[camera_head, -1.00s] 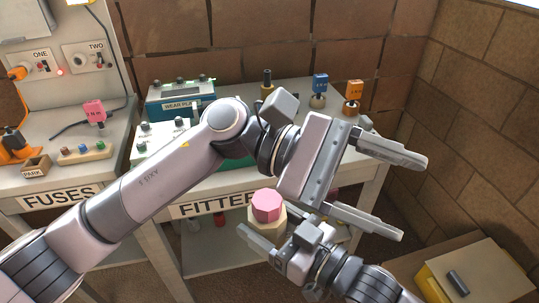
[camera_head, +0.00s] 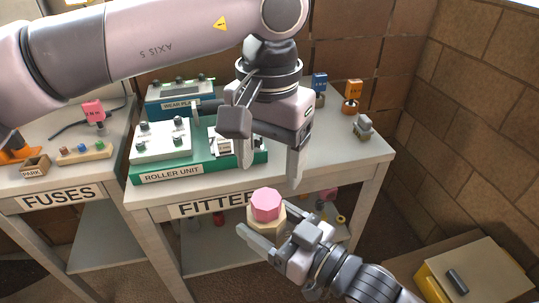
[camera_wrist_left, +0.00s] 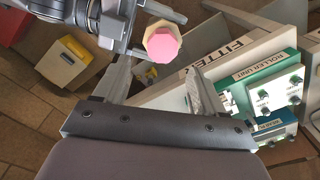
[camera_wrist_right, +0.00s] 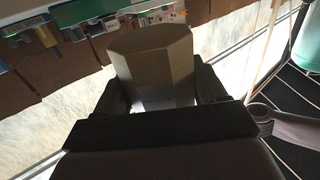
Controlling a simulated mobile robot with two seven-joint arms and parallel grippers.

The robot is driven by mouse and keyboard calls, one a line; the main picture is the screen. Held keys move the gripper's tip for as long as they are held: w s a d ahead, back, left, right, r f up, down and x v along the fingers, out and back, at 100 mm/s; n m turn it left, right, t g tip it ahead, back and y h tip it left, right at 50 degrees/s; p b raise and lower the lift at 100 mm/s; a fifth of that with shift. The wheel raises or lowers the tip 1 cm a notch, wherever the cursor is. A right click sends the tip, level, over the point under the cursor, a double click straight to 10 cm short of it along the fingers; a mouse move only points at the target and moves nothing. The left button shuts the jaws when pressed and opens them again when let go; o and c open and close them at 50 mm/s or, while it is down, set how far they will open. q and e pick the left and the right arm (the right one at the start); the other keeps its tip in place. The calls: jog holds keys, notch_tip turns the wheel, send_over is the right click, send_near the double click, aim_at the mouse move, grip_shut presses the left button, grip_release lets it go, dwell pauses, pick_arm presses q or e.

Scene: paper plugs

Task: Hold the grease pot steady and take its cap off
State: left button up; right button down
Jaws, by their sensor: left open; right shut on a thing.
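The grease pot (camera_head: 258,221) is a cream faceted pot with a pink faceted cap (camera_head: 266,204) on its top. My right gripper (camera_head: 280,232) is shut on the pot and holds it in the air in front of the fitter bench. In the right wrist view the pot body (camera_wrist_right: 152,65) stands between the fingers, in shade. My left gripper (camera_head: 270,172) is open and empty, pointing down above the cap and apart from it. In the left wrist view the pink cap (camera_wrist_left: 162,46) shows between and beyond the open fingers.
The fitter bench (camera_head: 345,150) stands behind the pot, with a green roller unit (camera_head: 190,165), a teal box (camera_head: 180,95) and small blue and orange tagged items. The fuses bench (camera_head: 60,190) is at left. A yellow box (camera_head: 445,285) is at lower right.

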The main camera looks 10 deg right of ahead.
aim_at(268, 198)
pick_arm(q)
notch_tip(268, 198, down, 8)
jog(key=shift+r, duration=0.1)
dwell(0.4)
